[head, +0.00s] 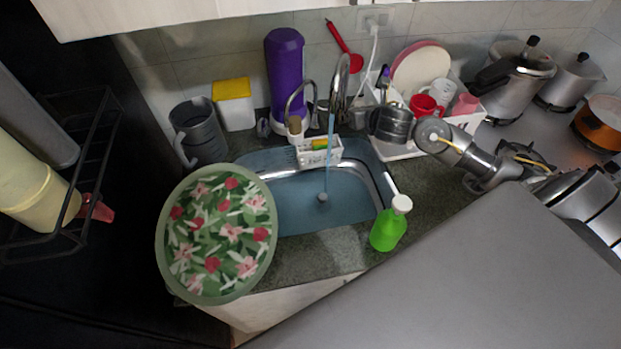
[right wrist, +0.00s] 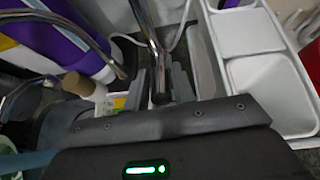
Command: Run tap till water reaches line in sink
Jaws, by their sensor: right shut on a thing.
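The sink (head: 345,179) has a steel rim and holds blue-tinted water (head: 300,212). A dark round drain (head: 322,198) shows through the water; I cannot make out a fill line. A thin blue stream runs down from the curved chrome tap (head: 341,76) into the basin. My right gripper (head: 357,118) reaches in from the right at the tap's base. In the right wrist view its fingers (right wrist: 160,86) are shut on the lower part of a chrome tap piece (right wrist: 145,25); the exact contact is partly hidden. My left gripper is not in view.
A floral round tray (head: 218,235) covers the counter left of the sink. A green soap bottle (head: 389,228) stands at its front right corner. A white caddy (head: 318,152) sits at the back rim. A dish rack (head: 468,118) with cups stands right, beside my arm.

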